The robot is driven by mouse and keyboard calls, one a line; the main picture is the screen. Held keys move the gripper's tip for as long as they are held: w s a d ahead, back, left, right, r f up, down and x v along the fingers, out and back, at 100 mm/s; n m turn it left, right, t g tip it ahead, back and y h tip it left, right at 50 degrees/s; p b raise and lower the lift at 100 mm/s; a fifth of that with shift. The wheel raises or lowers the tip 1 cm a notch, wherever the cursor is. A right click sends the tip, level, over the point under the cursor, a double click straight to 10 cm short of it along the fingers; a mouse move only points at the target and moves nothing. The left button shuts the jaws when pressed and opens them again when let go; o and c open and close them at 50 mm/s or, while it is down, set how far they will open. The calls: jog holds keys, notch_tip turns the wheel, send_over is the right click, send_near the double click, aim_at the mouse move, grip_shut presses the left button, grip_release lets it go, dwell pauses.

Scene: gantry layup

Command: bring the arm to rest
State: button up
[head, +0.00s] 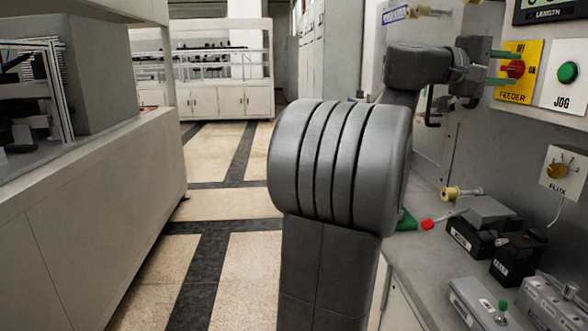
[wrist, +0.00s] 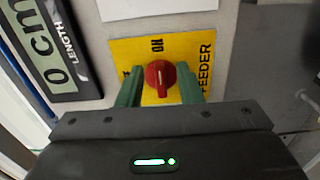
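My gripper (wrist: 160,92) has two green fingers, spread apart and open. They stand on either side of the red knob (wrist: 160,75) on the yellow FEEDER plate (wrist: 207,75). The knob's grip lies in line with the ON mark in the wrist view. No clear contact shows between fingers and knob. In the head view my gripper (head: 499,68) reaches the panel from the left, level with the red knob (head: 515,69). My arm is raised and stretched to the right.
A green JOG button (head: 567,73) and a FLUX dial (head: 557,171) are on the same panel. A LENGTH display (wrist: 48,50) is close to my gripper. Black and grey blocks (head: 515,258) lie on the bench below. The aisle floor (head: 225,205) is clear.

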jog(key=shift+d+r+n+p, duration=0.3)
jog(key=shift+n+p, duration=0.1)
jog(key=shift+p, duration=0.3)
jog(key=shift+a+r+n+p, duration=0.2)
jog(key=shift+a+n+p, duration=0.05)
jog(key=shift+n+p, duration=0.65)
jog(key=shift+d+n+p, duration=0.1)
jog(key=shift+n+p, duration=0.65)
jog(key=shift+n, duration=0.05)
jog(key=n+p, duration=0.4)
jog(key=p, duration=0.1)
jog(key=w+n+p, duration=0.1)
jog(key=n+p, duration=0.4)
jog(key=r+n+p, duration=0.1)
jog(key=n+p, duration=0.3)
jog(key=p, duration=0.1)
jog(key=shift+w+n+p, duration=0.3)
jog(key=shift+n+p, duration=0.05)
jog(key=shift+n, duration=0.05)
jog(key=shift+f, duration=0.2)
